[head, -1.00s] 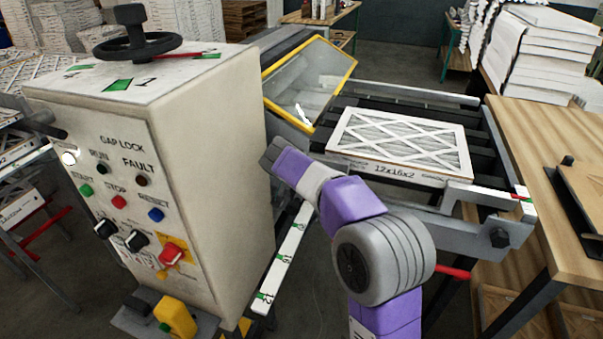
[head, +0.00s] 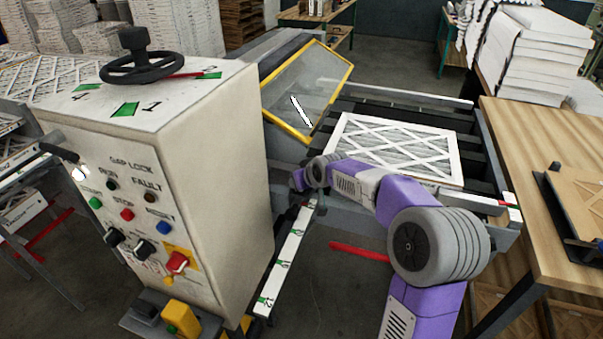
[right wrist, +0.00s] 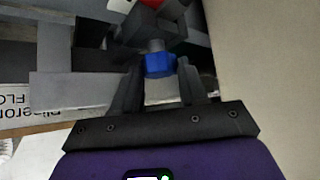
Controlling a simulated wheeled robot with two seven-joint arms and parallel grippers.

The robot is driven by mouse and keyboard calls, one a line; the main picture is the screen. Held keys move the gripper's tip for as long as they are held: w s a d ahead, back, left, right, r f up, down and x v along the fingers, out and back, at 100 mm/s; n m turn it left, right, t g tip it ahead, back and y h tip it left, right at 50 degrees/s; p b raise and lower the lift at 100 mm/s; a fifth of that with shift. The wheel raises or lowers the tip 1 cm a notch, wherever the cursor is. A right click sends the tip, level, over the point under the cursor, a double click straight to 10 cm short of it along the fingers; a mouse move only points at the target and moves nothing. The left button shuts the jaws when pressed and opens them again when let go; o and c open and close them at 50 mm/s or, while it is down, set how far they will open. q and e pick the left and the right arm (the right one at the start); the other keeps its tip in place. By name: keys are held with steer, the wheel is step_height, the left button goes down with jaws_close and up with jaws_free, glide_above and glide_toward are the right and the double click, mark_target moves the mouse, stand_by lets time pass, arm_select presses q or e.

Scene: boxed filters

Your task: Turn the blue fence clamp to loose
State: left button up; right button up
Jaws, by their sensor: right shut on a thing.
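The blue fence clamp (right wrist: 160,64) shows in the right wrist view as a small blue knob below a dark block. My right gripper (right wrist: 158,72) has a finger on each side of it and is shut on it. In the head view, my purple and grey right arm reaches left to the near edge of the machine bed, and its gripper (head: 302,182) is small and dark there, beside the top of the white scale strip (head: 284,255). The clamp is hidden in that view. Which way the clamp is turned cannot be told. My left gripper is not in view.
A cream control cabinet (head: 225,190) with a black handwheel (head: 141,58) stands close left of my right gripper. A yellow-framed clear guard (head: 305,95) is behind it. A boxed filter (head: 388,146) lies on the bed. A wooden table (head: 540,150) stands at the right.

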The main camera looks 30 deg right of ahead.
steer(key=shift+d+n+y, duration=0.3)
steer(key=shift+n+y, duration=0.2)
steer(key=shift+n, duration=0.5)
steer(key=shift+n+y+b, duration=0.45)
steer(key=shift+n+y, duration=0.65)
steer(key=shift+d+n+g+y, duration=0.1)
steer(key=shift+n+g+y, duration=0.3)
steer(key=shift+n+y, duration=0.25)
steer(key=shift+w+n+y, duration=0.1)
steer(key=shift+n+y, duration=0.25)
steer(key=shift+n, duration=0.5)
steer(key=shift+n+g+y+p, duration=0.4)
steer(key=shift+n+g+y, duration=0.2)
steer(key=shift+n, duration=0.6)
